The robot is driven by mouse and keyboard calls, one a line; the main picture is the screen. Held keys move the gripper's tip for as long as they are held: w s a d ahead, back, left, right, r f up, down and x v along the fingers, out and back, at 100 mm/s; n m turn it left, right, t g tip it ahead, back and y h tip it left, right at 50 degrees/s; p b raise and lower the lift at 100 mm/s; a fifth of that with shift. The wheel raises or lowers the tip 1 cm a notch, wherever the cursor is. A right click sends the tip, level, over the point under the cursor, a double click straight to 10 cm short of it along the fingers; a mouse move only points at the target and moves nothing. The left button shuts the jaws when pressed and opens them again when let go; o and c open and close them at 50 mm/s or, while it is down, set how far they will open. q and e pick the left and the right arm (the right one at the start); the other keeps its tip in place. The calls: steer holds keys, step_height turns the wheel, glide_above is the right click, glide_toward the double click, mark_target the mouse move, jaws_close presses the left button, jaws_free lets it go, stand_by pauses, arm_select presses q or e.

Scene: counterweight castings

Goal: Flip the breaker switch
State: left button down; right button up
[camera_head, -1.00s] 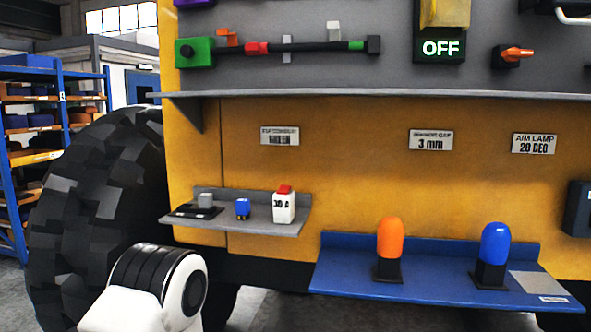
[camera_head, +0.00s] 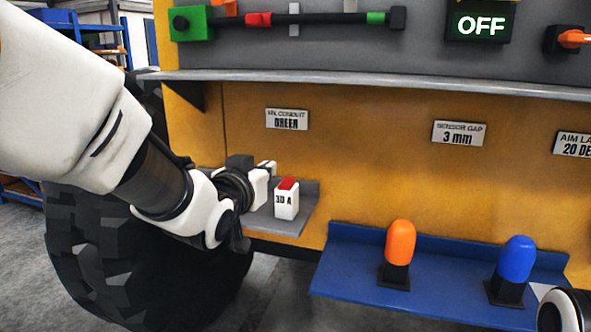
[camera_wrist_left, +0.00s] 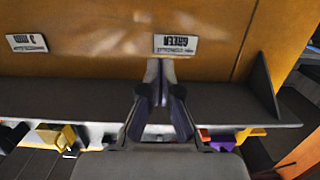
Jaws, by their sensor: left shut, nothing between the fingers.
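A dark unit with a lit OFF sign (camera_head: 481,26) is on the grey upper panel; its upper part is cut off by the frame. A white block marked 30 A (camera_head: 287,204) with a red top stands on the small grey shelf (camera_head: 285,226). My left gripper (camera_head: 268,170) is in front of that shelf, just left of the white block, and hides the shelf's left part. In the left wrist view my left gripper (camera_wrist_left: 157,72) has its fingers together, with nothing between them.
A long grey shelf (camera_head: 400,85) juts out above my left gripper. An orange lamp (camera_head: 400,243) and a blue lamp (camera_head: 517,259) stand on a blue shelf (camera_head: 345,262). A large black tyre (camera_head: 130,260) is at left.

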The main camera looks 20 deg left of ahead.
arm_select(q)
steer(key=w, duration=0.1)
steer(key=p, duration=0.2)
glide_above(286, 185)
steer(key=shift+s+f, duration=0.15)
steer(key=shift+f, duration=0.6)
step_height(286, 185, down, 3)
steer(key=shift+p, duration=0.55)
steer(key=shift+f, duration=0.65)
